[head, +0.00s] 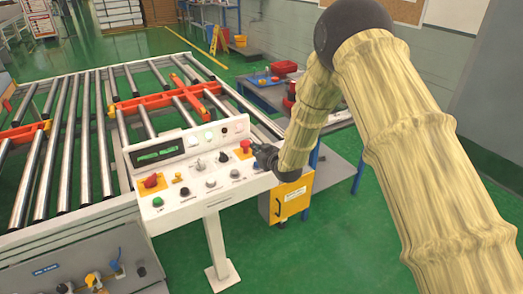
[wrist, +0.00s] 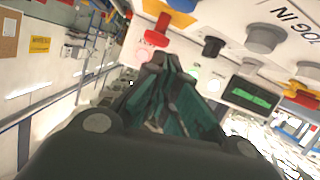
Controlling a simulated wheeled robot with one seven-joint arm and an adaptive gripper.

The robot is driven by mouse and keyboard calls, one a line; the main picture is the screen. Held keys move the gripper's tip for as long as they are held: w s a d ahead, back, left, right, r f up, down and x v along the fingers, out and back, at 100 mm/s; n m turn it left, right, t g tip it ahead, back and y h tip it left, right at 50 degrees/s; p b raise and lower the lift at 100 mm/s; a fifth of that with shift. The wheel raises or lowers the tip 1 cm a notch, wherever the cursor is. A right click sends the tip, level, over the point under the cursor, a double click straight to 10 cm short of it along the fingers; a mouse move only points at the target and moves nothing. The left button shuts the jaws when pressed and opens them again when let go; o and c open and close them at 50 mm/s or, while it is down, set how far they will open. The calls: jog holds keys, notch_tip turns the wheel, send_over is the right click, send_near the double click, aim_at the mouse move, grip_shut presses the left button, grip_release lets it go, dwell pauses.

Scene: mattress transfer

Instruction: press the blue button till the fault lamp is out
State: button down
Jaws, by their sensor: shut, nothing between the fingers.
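The control panel (head: 190,205) stands on a white post beside the roller conveyor. My gripper (head: 262,156) is at the panel's right end, close to the red mushroom button (head: 245,146); contact cannot be told. In the wrist view its fingers (wrist: 168,66) are together, with nothing between them. A blue button (wrist: 182,4) shows partly at the top edge of the wrist view, apart from the fingertips.
The panel also carries a green display (head: 157,152), a green button (head: 158,201) and several knobs. A second red control (head: 150,182) sits at its left. A yellow box (head: 290,198) stands below my gripper. A workbench (head: 262,90) is behind.

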aim_at(258, 170)
jog(key=shift+d+f+p, duration=0.15)
jog(key=shift+f+p, duration=0.3)
jog(key=shift+f, duration=0.55)
jog(key=shift+d+f+p, duration=0.1)
jog(key=shift+f+p, duration=0.35)
jog(key=shift+f, duration=0.55)
notch_tip(258, 170, down, 2)
jog(key=b, duration=0.2)
jog(key=shift+b, duration=0.3)
jog(key=shift+r, duration=0.1)
jog(key=r+p, duration=0.1)
jog(key=r, duration=0.3)
jog(key=shift+a, duration=0.2)
jog(key=b+v, duration=0.4)
jog(key=v, duration=0.6)
